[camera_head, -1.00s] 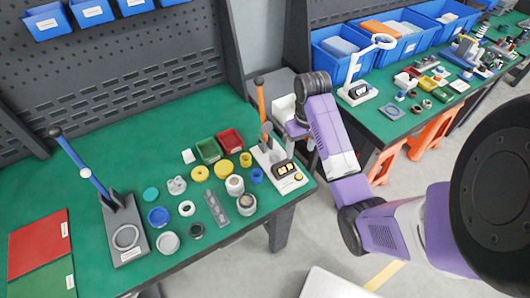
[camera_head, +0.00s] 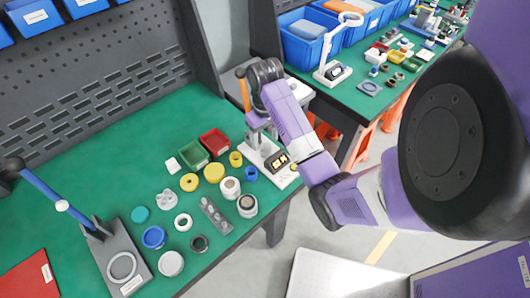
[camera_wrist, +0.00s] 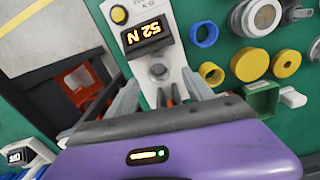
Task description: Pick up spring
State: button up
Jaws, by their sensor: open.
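No part can be picked out for certain as the spring; several small parts lie on the green bench. My gripper (camera_wrist: 163,90) is open, with its grey fingers spread around the white force tester (camera_wrist: 143,15), whose display reads "52 N". A round grey socket on the tester (camera_wrist: 158,71) shows between the fingertips, and nothing is seen held. In the head view the tester (camera_head: 272,168) stands at the bench's right end, with my gripper (camera_head: 258,122) above its back part. My gripper partly hides the tester's post there.
Red (camera_head: 214,142) and green (camera_head: 193,154) bins, yellow rings (camera_head: 214,173), cylinders and grey parts lie just left of the tester. A blue-handled press (camera_head: 122,268) stands at the left. A second bench (camera_head: 395,92) with blue bins is behind right.

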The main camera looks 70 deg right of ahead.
aim_at(266, 147)
notch_tip(266, 147, down, 3)
jog(key=shift+s+f+b, duration=0.15)
jog(key=shift+b, duration=0.9)
jog(key=shift+f+p, duration=0.4)
jog(key=shift+f, duration=0.4)
jog(key=shift+c, duration=0.4)
grip_shut()
